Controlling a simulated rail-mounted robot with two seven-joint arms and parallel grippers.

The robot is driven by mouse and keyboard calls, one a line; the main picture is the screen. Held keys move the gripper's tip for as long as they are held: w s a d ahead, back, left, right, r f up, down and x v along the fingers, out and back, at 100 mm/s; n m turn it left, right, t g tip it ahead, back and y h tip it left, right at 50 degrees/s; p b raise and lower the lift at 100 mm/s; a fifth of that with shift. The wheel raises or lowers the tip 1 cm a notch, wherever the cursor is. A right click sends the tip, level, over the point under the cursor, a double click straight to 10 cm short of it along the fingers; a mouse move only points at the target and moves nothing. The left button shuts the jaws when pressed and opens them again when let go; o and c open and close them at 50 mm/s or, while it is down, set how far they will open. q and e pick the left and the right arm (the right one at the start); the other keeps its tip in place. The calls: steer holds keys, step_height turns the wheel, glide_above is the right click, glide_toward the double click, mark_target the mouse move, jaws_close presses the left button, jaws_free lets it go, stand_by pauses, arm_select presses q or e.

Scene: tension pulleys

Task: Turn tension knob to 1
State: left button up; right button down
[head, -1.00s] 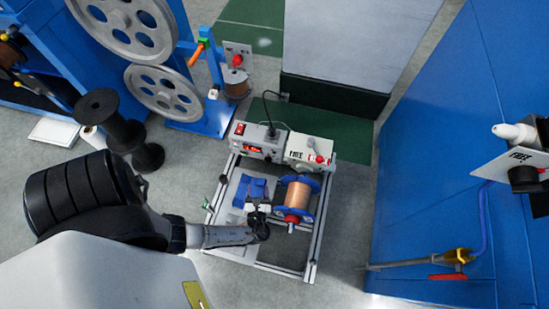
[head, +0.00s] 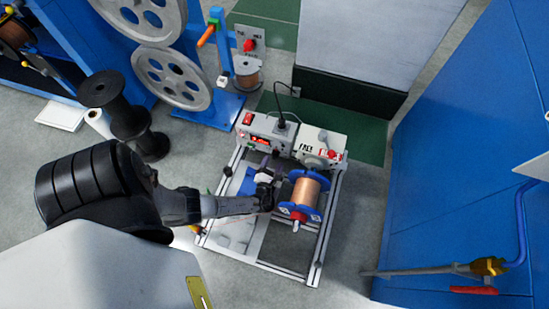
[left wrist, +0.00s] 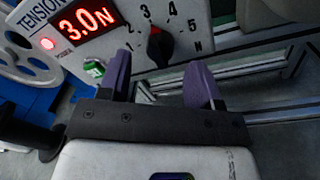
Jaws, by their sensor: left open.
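The tension panel (left wrist: 90,55) fills the top of the left wrist view, with a red display reading 3.0 N. The black tension knob (left wrist: 158,47) has a red pointer turned up towards the 3 on a printed scale. In the head view the panel is the front of a grey box (head: 262,133) at the back of the frame stand. My left gripper (left wrist: 160,82) is open, its two purple fingers below the knob and spread to either side of it; nothing is between them. In the head view this gripper (head: 266,196) is in front of the box. My right gripper is out of view.
A copper wire spool (head: 305,191) with blue flanges sits just right of my left gripper. A second grey box (head: 320,145) with a red knob adjoins the panel box. A green button (left wrist: 94,68) is left of the knob. A blue cabinet (head: 460,150) stands at the right.

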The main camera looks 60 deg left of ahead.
mark_target(274, 158)
arm_select(q)
steer(key=shift+b+x, duration=0.45)
steer(key=shift+x, duration=1.2)
steer(key=shift+d, duration=0.1)
steer(key=shift+c, duration=0.5)
steer(key=c, duration=0.8)
steer(key=shift+c, duration=0.2)
